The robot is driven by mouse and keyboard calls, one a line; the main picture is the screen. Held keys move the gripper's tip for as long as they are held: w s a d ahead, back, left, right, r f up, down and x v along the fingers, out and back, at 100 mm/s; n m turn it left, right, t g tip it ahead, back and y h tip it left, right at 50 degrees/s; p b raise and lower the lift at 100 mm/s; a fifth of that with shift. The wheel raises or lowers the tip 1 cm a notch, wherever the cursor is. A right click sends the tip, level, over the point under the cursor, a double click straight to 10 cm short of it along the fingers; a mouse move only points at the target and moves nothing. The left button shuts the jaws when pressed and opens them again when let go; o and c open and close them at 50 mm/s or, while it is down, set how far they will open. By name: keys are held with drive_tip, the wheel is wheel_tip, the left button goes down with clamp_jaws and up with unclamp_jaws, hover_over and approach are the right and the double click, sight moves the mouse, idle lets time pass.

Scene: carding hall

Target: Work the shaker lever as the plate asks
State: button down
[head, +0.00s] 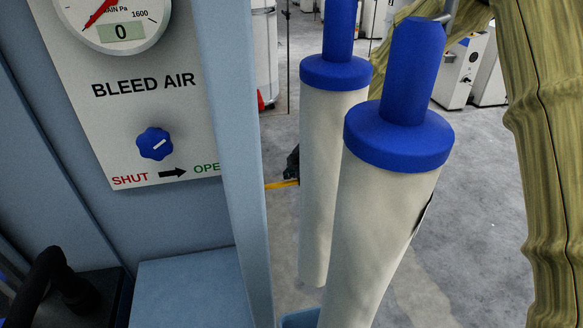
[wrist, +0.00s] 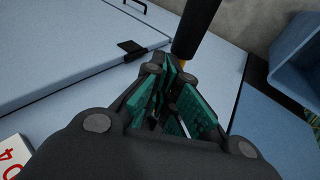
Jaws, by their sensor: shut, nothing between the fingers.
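My gripper (wrist: 172,82) has dark fingers with teal pads, shut with nothing between them. A black bar-like grip (wrist: 196,26) stands just beyond the fingertips in the wrist view, with a bit of yellow shaft below it; it looks like the lever. I cannot tell whether the fingers touch it. In the head view a yellow rod (head: 281,184) sticks out behind the cabinet's edge post, and a small dark part beside it is mostly hidden by a tube. A BLEED AIR plate (head: 120,130) shows SHUT, an arrow and OPE, cut off, with a blue knob (head: 155,143).
Two white tubes with blue caps (head: 398,135) stand right of the cabinet post (head: 240,150). A ribbed olive hose (head: 550,150) hangs at right. A gauge (head: 118,20) reads 0. A black handle (head: 45,275) is at lower left. A blue bin (wrist: 300,55) stands at right.

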drive_tip(key=shift+s+a+r+p, duration=0.1)
drive_tip(key=shift+a+r+p, duration=0.3)
drive_tip(key=shift+r, duration=0.45)
drive_tip(key=shift+s+a+r+p, duration=0.1)
drive_tip(key=shift+a+r+p, duration=0.15)
drive_tip(key=shift+r+p, duration=0.45)
drive_tip(key=shift+a+r+p, duration=0.3)
drive_tip(key=shift+r+p, duration=0.05)
drive_tip(key=shift+r, duration=0.65)
drive_tip(key=r+p, duration=0.1)
drive_tip(key=a+r, duration=0.1)
drive_tip(key=r, duration=0.1)
drive_tip(key=r+p, duration=0.1)
drive_tip(key=shift+s+a+r+p, duration=0.15)
drive_tip(key=shift+a+r+p, duration=0.2)
idle(1.0)
wheel_tip(320, 180, up, 4)
drive_tip(key=m+b, duration=0.1)
drive_tip(key=m, duration=1.8)
hover_over(288, 181)
drive_tip(key=a, duration=0.2)
drive_tip(key=shift+w+t+h, duration=0.3)
drive_tip(key=shift+w, duration=0.05)
